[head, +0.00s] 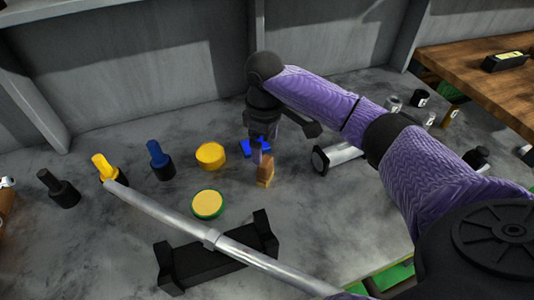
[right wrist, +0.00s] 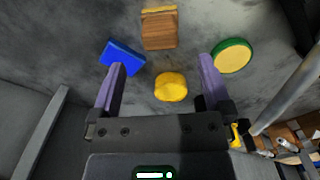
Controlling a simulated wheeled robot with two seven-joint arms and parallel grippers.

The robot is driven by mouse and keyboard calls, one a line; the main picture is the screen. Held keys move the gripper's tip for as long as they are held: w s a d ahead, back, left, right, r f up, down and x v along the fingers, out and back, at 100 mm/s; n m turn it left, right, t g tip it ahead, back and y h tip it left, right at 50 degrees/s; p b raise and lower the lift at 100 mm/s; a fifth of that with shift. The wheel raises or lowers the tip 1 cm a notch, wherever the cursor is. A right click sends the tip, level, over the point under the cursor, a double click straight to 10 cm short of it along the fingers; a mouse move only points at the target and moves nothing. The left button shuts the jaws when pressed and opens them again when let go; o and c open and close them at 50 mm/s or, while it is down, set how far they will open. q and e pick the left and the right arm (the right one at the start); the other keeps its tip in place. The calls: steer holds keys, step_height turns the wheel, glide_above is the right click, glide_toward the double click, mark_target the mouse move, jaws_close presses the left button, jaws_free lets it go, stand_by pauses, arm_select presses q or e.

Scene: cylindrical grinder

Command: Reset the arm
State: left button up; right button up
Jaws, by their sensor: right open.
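My right arm reaches across the grey table from the right in the head view. My right gripper (head: 259,150) points down over the table, among small pieces. In the right wrist view my right gripper (right wrist: 160,68) is open, its two purple fingers apart with nothing held between them. Beyond the fingertips are a brown block (right wrist: 160,32), a blue piece (right wrist: 122,58) and a green-rimmed yellow disc (right wrist: 232,55). A yellow round piece (right wrist: 171,87) shows between the fingers. My left gripper is not in view.
A long metal rod (head: 160,212) slants over a black stand (head: 205,262). Black, yellow and blue knobbed pieces (head: 160,160) stand at left. A silver cylinder (head: 338,155) lies right of the gripper. Grey panels (head: 130,70) close the back. A wooden table (head: 475,70) stands at right.

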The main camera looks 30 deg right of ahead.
step_height(320, 180, up, 2)
steer(key=shift+r, duration=0.1)
steer(key=shift+r+p, duration=0.3)
steer(key=shift+r, duration=0.05)
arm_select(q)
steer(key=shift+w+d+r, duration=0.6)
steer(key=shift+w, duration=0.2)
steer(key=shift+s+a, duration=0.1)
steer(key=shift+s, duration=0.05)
